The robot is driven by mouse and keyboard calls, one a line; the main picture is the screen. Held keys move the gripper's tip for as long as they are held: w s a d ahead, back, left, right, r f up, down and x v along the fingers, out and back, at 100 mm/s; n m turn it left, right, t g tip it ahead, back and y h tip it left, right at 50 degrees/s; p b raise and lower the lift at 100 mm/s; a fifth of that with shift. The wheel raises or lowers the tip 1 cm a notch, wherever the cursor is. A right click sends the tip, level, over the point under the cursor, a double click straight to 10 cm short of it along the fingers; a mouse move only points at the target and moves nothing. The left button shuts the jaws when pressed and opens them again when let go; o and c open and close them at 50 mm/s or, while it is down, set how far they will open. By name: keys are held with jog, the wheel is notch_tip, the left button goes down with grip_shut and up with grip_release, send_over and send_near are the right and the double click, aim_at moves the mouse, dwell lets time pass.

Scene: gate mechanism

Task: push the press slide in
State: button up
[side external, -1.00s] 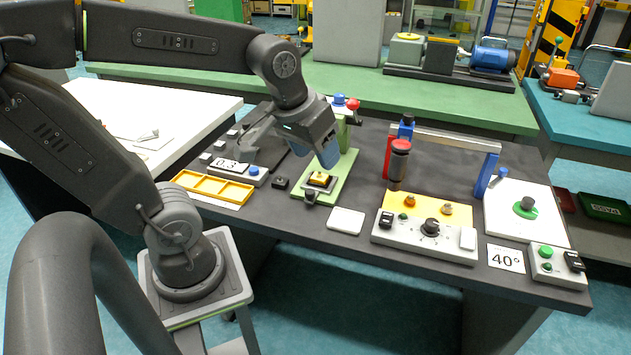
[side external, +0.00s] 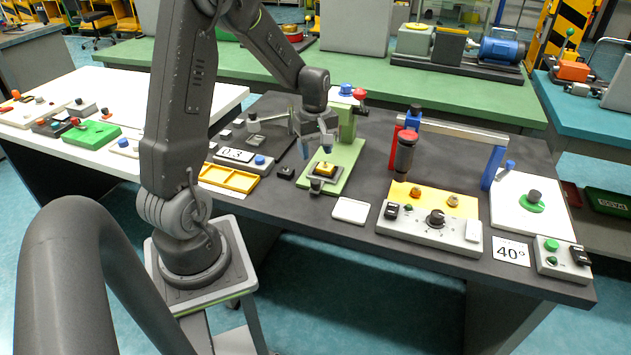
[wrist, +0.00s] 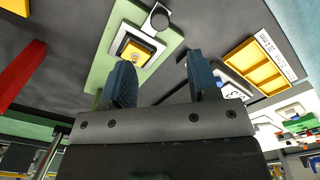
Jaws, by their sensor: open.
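The press stands on a green base (side external: 349,158) with a green column (side external: 347,122) at its back, a blue knob (side external: 346,89) and a red knob (side external: 360,94). Its slide (side external: 314,173) sits at the front of the base and carries a yellow block (side external: 325,169). A dark knob (side external: 316,186) is at the slide's front end. My gripper (side external: 316,150) is open and empty, pointing down above and behind the block, in front of the column. In the wrist view my gripper (wrist: 160,65) shows two blue fingers apart, with the yellow block (wrist: 136,50) and the dark knob (wrist: 159,18) beyond them, untouched.
A yellow tray (side external: 229,178) and a counter box (side external: 240,157) lie to the left. A white pad (side external: 351,210) and a control panel (side external: 430,222) lie to the right. A dark red-topped cylinder (side external: 404,155) stands near a red and blue gate frame (side external: 455,132).

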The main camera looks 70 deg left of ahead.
aim_at(316, 181)
notch_tip(316, 181, down, 11)
jog(key=shift+r, duration=0.15)
jog(key=shift+c, duration=0.4)
grip_shut()
dwell(0.3)
